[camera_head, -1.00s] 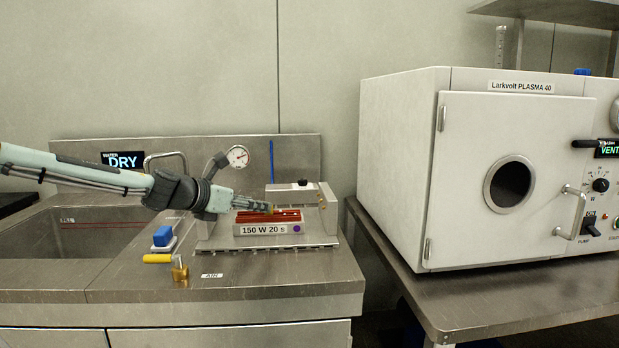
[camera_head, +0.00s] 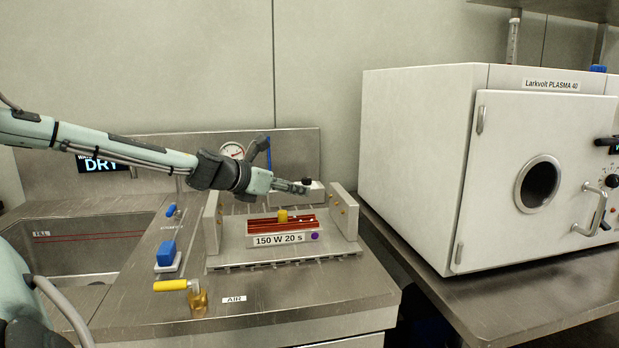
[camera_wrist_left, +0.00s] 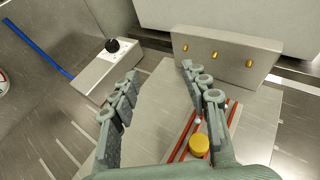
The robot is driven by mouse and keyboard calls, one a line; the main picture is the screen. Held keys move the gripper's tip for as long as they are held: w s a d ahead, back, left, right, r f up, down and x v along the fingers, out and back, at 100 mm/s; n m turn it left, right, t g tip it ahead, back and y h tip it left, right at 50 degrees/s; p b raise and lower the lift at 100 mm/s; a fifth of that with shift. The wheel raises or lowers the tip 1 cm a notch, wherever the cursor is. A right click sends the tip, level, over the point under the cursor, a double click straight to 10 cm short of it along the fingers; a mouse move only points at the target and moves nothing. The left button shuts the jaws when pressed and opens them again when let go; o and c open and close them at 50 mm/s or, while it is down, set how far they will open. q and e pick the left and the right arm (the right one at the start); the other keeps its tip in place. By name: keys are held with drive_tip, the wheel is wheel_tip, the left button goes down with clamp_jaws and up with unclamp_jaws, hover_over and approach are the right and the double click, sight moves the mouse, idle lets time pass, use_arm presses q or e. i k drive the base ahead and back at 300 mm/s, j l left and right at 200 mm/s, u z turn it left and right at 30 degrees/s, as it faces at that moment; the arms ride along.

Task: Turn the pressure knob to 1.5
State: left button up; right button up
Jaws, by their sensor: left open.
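A black round knob (camera_head: 307,181) tops a small steel block at the back of the bench fixture; it also shows in the left wrist view (camera_wrist_left: 112,46). No label or setting on it is legible. A round white pressure gauge (camera_head: 231,150) stands behind my left arm, partly hidden; its reading is too small to tell. My left gripper (camera_head: 298,188) is just in front of the block. In the wrist view its fingers (camera_wrist_left: 160,74) are spread with nothing between them, and the knob lies beyond and left of them. My right gripper is not in view.
A red-railed tray (camera_head: 262,225) with a yellow cap (camera_head: 282,215) sits below the gripper between steel side plates (camera_head: 345,210). A brass valve with yellow handle (camera_head: 172,285) and a blue-topped part (camera_head: 166,253) are left. The plasma machine (camera_head: 420,150) stands right.

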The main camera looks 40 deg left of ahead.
sight(306, 181)
drive_tip(key=i+l+u, duration=0.25)
drive_tip(key=i, duration=0.15)
drive_tip(key=i+l+u, duration=0.25)
drive_tip(key=i, duration=0.15)
